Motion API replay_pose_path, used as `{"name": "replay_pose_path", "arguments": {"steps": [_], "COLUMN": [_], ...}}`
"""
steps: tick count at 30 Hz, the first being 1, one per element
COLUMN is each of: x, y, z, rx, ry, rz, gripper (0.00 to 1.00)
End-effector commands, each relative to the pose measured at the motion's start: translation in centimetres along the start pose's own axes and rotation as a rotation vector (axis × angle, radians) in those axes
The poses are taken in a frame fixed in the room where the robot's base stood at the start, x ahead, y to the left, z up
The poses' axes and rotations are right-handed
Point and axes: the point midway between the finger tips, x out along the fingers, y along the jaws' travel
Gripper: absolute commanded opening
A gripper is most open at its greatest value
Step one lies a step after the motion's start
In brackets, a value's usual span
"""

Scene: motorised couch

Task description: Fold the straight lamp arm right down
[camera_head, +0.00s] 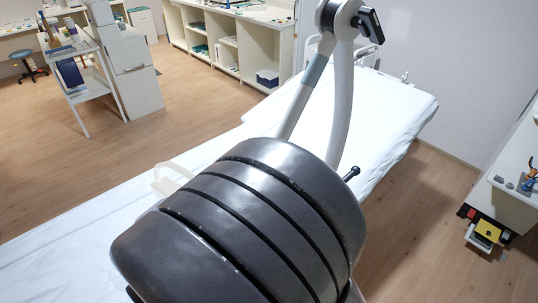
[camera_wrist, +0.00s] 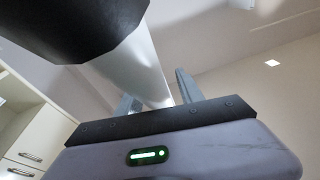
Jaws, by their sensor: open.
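In the head view a straight pale tube (camera_head: 297,105) with a grey band, which looks like the straight lamp arm, slopes down from a joint (camera_head: 340,14) and passes behind a large dark banded body (camera_head: 235,225). A curved white tube (camera_head: 342,105) runs beside it from the same joint. In the wrist view my gripper (camera_wrist: 156,86) is open, its two fingers on either side of a white tube (camera_wrist: 136,70) that comes out under a dark cylinder (camera_wrist: 75,25). I cannot tell whether the fingers touch the tube. My gripper is not visible in the head view.
The couch (camera_head: 390,110) has a white cover and lies under the tubes. A small black lever (camera_head: 352,173) sticks out beside the dark body. A trolley (camera_head: 85,75) stands at left, shelves (camera_head: 220,45) at the back and a counter (camera_head: 515,190) at right.

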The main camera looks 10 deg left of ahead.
Motion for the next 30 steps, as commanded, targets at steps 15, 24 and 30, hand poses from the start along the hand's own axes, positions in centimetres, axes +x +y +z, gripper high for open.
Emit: {"name": "replay_pose_path", "arguments": {"steps": [15,24,30], "x": [-9.0,-16.2,-17.4], "y": [-0.1,-0.1,0.0], "z": [-0.2,-0.2,0.0], "rx": [0.0,0.0,0.0], "ry": [0.0,0.0,0.0], "rz": [-0.006,-0.002,0.0], "gripper": [0.44,0.44,0.44]}}
